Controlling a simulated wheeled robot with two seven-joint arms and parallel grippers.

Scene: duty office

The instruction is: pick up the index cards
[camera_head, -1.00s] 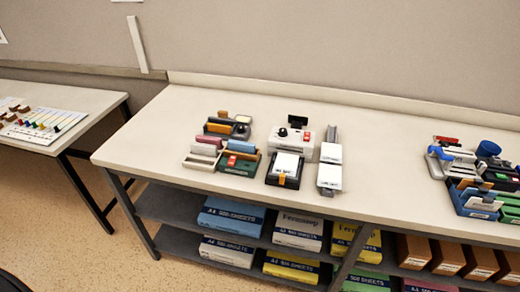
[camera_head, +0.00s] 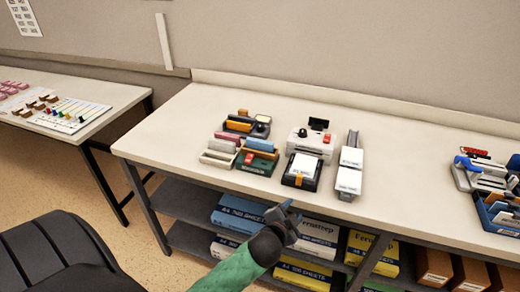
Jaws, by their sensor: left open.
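A black holder (camera_head: 293,181) with a stack of white cards (camera_head: 304,166) and an orange tab stands on the long table; these look like the index cards. To its right, two white labelled blocks (camera_head: 348,180) sit along a narrow grey rail, and their labels are too small to read surely. My left gripper (camera_head: 284,209) is open and empty, in front of the table's front edge and below the black holder in the picture. It is apart from the cards. My right gripper is not in view.
A white device (camera_head: 313,138) stands behind the holder. Coloured stationery blocks (camera_head: 258,161) stand to its left. A blue organiser (camera_head: 497,213) is at the right. Paper packs (camera_head: 240,212) fill the shelf below. A black chair (camera_head: 60,255) is at lower left.

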